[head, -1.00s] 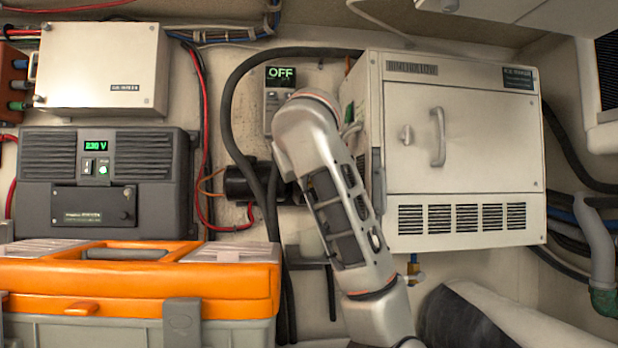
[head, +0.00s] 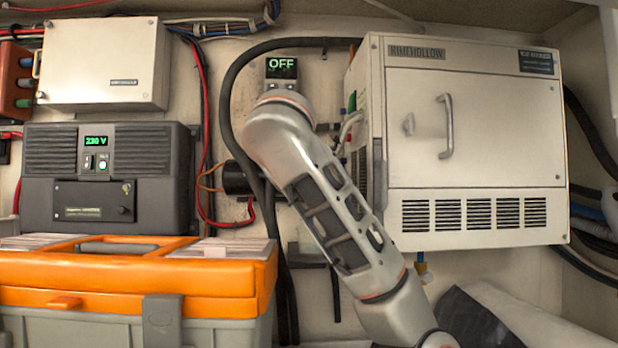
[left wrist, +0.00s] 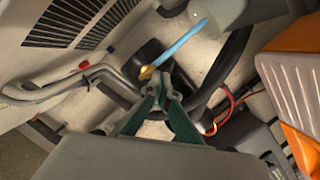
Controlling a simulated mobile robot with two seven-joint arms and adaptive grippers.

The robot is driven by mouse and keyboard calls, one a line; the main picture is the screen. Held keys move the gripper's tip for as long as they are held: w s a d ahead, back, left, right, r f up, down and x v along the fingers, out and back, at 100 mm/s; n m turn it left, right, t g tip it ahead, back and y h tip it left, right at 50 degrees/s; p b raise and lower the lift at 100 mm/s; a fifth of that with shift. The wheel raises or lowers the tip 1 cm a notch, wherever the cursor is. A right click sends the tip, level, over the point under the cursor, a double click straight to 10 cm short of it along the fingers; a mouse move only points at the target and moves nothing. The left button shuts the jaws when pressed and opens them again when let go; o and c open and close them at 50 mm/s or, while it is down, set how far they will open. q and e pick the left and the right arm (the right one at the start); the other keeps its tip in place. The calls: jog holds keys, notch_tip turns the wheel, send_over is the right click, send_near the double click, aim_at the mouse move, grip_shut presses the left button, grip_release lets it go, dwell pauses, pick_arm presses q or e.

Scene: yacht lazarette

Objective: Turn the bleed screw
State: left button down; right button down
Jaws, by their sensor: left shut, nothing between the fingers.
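My left gripper (left wrist: 167,88) shows in the left wrist view with its green fingers together and nothing between them. A small brass fitting (left wrist: 147,73) with a blue tube (left wrist: 182,46) lies just beyond the fingertips in that view; I cannot tell whether they touch. A small brass and blue fitting (head: 421,265) also shows under the white heater box (head: 470,120) in the head view. I cannot tell for sure which part is the bleed screw. The head view shows one of my arms across the middle, but no gripper. My right gripper is in neither view.
An orange-lidded toolbox (head: 110,295) stands at lower left, below a dark 230 V unit (head: 150,150). A display reading OFF (head: 283,68) is on the wall. Black hoses and red cables run along the wall. A bent grey pipe (left wrist: 60,82) shows in the left wrist view.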

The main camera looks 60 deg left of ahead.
pick_arm(q)
jog(key=shift+f, duration=0.35)
jog(key=shift+s, duration=0.1)
dwell(0.7)
jog(key=s+d+p, duration=0.2)
jog(key=s+d, duration=0.3)
jog(key=s, duration=0.5)
jog(key=shift+d, duration=0.35)
